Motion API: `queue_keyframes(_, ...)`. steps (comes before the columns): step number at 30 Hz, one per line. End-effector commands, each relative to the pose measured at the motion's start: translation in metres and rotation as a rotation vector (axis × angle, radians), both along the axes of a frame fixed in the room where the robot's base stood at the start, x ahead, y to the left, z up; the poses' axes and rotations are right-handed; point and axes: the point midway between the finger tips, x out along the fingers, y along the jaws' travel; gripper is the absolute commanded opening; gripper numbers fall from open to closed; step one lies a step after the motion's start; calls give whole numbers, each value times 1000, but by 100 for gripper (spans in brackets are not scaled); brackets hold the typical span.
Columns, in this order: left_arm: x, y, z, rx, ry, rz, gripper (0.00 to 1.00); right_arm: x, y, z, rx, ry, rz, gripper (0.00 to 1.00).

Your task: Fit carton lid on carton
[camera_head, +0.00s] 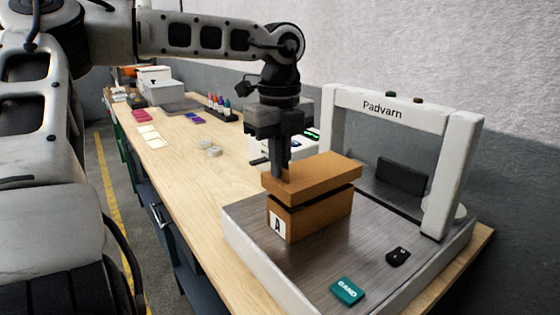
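The brown carton (318,216) stands on the grey metal plate of the Padvarn machine, with a white label marked "A" on its near face. My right gripper is out of view.
The Padvarn machine's white arch (388,104) rises behind and right of the carton. A green box (347,291) and a small black object (398,256) lie on its metal plate (310,269).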

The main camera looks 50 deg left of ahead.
Motion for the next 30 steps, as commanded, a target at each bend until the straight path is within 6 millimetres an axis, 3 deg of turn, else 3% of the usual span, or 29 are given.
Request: queue_keyframes(30,0,0,-12,2,-1,1,0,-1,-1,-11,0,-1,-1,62)
